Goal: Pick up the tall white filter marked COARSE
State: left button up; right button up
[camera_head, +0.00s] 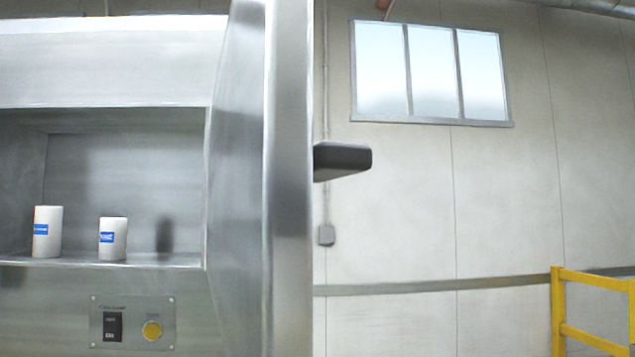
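Two white cylindrical filters with blue labels stand upright in a metal recess at the left of the head view. The left filter (48,215) is the taller one and stands nearer the picture's left edge. The shorter filter (114,249) stands to its right, with a gap between them. The label print is too small to read, so I cannot confirm which one says COARSE. Neither of my grippers is in view.
The filters stand on a metal ledge (165,260). Below it is a panel with a black switch (113,326) and a yellow knob (152,330). A tall metal side wall (288,200) bounds the recess. A dark block (343,160) juts out beyond it. A yellow railing (558,310) stands lower right.

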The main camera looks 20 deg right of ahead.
aim_at(49, 224)
jog(key=l+u, duration=0.15)
jog(key=l, duration=0.25)
jog(key=k+l+u, duration=0.2)
jog(key=l, duration=0.15)
jog(key=i+j+u, duration=0.1)
jog(key=u, duration=0.3)
jog(key=i+j+u, duration=0.15)
jog(key=u, duration=0.2)
jog(key=i+j+u, duration=0.1)
jog(key=u, duration=0.3)
jog(key=i+j+u, duration=0.1)
jog(key=u, duration=0.3)
jog(key=i+z, duration=0.25)
jog(key=z, duration=0.15)
jog(key=i+j+z, duration=0.15)
jog(key=z, duration=0.3)
jog(key=i+z, duration=0.1)
jog(key=z, duration=0.3)
jog(key=i+z, duration=0.1)
jog(key=z, duration=0.3)
jog(key=i+j+z, duration=0.1)
jog(key=z, duration=0.3)
